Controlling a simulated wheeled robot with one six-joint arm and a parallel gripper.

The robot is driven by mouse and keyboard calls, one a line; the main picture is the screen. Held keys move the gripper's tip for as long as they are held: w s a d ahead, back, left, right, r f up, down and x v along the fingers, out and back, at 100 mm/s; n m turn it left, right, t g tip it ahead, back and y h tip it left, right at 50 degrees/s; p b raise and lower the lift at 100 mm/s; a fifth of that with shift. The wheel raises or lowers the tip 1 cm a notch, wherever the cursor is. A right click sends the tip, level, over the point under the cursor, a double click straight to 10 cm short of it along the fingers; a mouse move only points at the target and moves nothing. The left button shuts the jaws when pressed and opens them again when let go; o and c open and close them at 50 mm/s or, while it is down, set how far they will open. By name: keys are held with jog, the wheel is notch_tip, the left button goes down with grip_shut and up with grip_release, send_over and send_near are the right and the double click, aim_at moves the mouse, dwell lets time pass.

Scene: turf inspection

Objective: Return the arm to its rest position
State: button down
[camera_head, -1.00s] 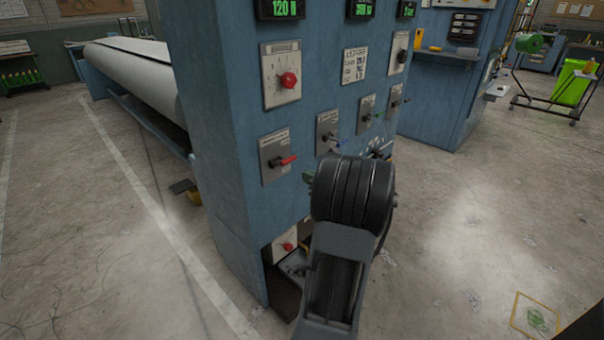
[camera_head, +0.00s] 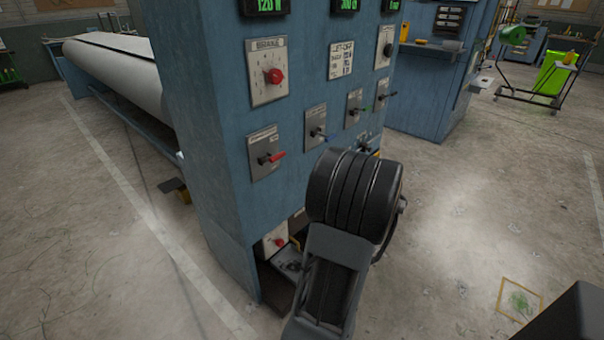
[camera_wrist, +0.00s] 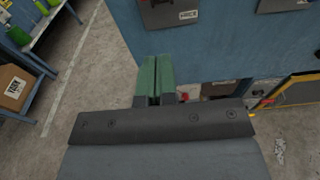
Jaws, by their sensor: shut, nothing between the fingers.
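My gripper (camera_wrist: 158,80) shows in the wrist view as two green fingers side by side, shut with nothing between them. It points toward the lower part of the blue control cabinet (camera_wrist: 220,50) and no contact shows. In the head view my dark arm stands in front of the right part of the same cabinet (camera_head: 215,190), and the gripper is hidden behind it. The cabinet carries a red knob (camera_head: 274,76), a red-handled switch (camera_head: 268,157) and several other switches. Part of the lower front is hidden by my arm.
An open recess low in the cabinet holds a plate with a red knob (camera_head: 277,241). A large white roll (camera_head: 115,68) lies behind at left. A cardboard box (camera_wrist: 14,88) sits on a shelf at left in the wrist view. The concrete floor (camera_head: 470,220) at right is mostly clear.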

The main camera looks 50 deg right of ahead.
dwell(0.3)
jog(key=s+a+f+n+g+y, duration=0.1)
jog(key=a+f+n+g+y, duration=0.15)
jog(key=a+f+n, duration=0.2)
jog(key=a+n+g+y+p, duration=0.35)
jog(key=a+n+g, duration=0.45)
jog(key=a+n, duration=0.35)
jog(key=a+r+n+g+h+p, duration=0.2)
jog(key=a+r+n+h+p, duration=0.3)
jog(key=a+r+n+p, duration=0.7)
jog(key=a+r+n, duration=0.5)
jog(key=a+n, duration=0.3)
jog(key=a, duration=0.1)
jog(key=shift+s+a+r+n+g, duration=0.35)
jog(key=shift+r+n, duration=0.05)
jog(key=shift+d, duration=0.15)
